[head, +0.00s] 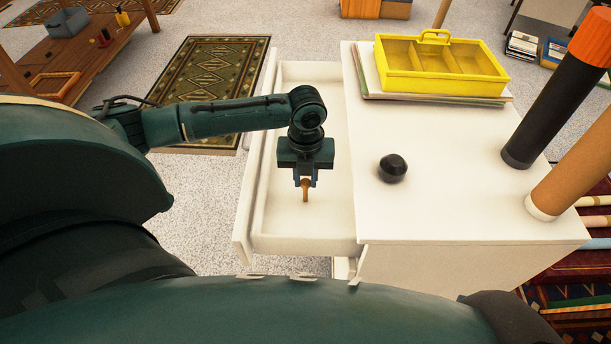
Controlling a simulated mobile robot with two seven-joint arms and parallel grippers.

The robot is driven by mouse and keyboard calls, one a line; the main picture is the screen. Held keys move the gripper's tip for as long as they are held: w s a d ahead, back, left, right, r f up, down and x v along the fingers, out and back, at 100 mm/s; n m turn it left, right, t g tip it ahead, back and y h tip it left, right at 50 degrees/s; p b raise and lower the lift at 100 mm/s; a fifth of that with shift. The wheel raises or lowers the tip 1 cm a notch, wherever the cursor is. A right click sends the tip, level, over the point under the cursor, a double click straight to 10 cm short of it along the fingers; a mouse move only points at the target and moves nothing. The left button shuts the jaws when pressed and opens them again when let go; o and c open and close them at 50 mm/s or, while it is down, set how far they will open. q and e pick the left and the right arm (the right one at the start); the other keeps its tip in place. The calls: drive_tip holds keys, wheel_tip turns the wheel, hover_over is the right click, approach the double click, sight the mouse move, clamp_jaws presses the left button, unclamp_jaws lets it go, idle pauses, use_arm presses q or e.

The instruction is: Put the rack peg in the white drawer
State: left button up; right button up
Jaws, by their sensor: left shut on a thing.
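My left gripper (305,182) is shut on the rack peg (305,192), a small orange-brown wooden peg that hangs upright below the fingers. The gripper and peg show over the inside of the white drawer (285,243), which is pulled out to the left of the white cabinet (440,215). The drawer floor that shows looks bare. I cannot tell how high the peg's lower end is above the floor. My arm comes in over the drawer's left side and hides part of it. My right gripper is not in view.
On the cabinet top stand a yellow divided tray (440,90) on flat sheets and a black knob-like object (392,168). A black cylinder (550,110) and a tan cylinder (575,175) rise at the right. A patterned rug (215,70) lies beyond my arm.

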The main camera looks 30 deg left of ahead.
use_arm(q)
drive_tip(key=o, duration=0.5)
drive_tip(key=shift+f, duration=0.1)
drive_tip(key=o, duration=0.4)
drive_tip(key=shift+o, duration=0.2)
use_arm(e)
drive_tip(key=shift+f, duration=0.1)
use_arm(q)
wheel_tip(320, 180, up, 12)
drive_tip(key=p, duration=0.3)
drive_tip(key=shift+p, duration=0.4)
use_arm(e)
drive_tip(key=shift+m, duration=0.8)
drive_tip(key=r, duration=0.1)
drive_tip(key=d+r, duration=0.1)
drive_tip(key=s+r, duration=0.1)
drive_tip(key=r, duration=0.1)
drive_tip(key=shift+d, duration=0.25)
